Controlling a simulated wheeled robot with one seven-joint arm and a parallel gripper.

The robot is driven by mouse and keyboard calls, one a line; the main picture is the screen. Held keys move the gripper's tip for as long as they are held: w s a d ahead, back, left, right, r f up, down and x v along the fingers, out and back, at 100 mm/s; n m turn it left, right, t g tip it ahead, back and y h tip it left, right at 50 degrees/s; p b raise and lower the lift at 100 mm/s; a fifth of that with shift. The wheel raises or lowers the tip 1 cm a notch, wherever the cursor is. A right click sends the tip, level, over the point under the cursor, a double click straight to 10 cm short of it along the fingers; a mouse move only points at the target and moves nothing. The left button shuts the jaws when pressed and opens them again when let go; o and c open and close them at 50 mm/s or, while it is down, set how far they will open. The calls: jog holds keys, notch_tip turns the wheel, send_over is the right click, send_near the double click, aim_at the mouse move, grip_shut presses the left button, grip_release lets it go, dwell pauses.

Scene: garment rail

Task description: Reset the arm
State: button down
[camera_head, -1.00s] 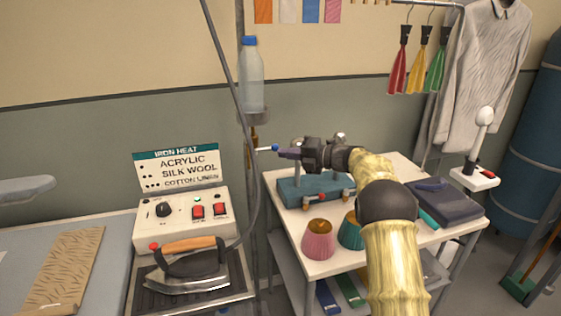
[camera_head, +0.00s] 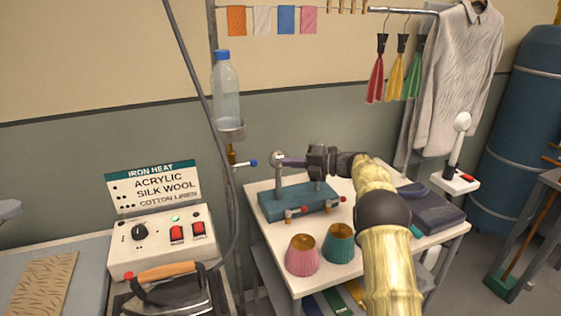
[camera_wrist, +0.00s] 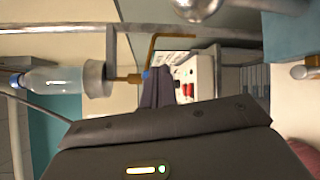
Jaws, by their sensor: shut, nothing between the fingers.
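My gripper (camera_head: 284,161) is at the end of my yellow arm, in the air above the white table, pointing left. Its dark purple fingers are together with nothing between them. The fingers (camera_wrist: 158,88) also show in the wrist view, closed, with the bottle's blue-tipped tap (camera_wrist: 140,76) behind them in line of sight. In the head view the blue-tipped tap (camera_head: 248,163) is to the left of the fingertips, with a gap between. The teal fixture with metal posts (camera_head: 300,202) stands below my gripper.
A water bottle (camera_head: 226,92) sits in a holder on the pole at left. Pink (camera_head: 302,255) and teal (camera_head: 338,244) cones stand at the table's front. The iron (camera_head: 170,290) and control box (camera_head: 163,243) are at left. A grey shirt (camera_head: 458,85) hangs at right.

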jog(key=w+d+r+m+t+h+p, duration=0.2)
jog(key=w+d+r+m+t+h, duration=0.15)
jog(key=r+m+t, duration=0.55)
jog(key=s+d+f+m+t+h+p, duration=0.15)
jog(key=s+d+m+h, duration=0.5)
jog(key=m, duration=0.65)
jog(key=s+d+f+m+g+h+p, duration=0.1)
jog(key=s+f+m+g, duration=0.3)
jog(key=s, duration=0.8)
jog(key=s+d+f+m+g+h+p, duration=0.1)
jog(key=s+f+m+g+h, duration=0.2)
jog(key=s, duration=1)
jog(key=s+d+f+m+g+h+p, duration=0.1)
jog(key=s+f+m+g, duration=0.4)
jog(key=s, duration=0.8)
jog(key=shift+s+d+f+m+h, duration=0.25)
jog(key=shift+d+f+m+h, duration=0.35)
jog(key=shift+f+m, duration=0.45)
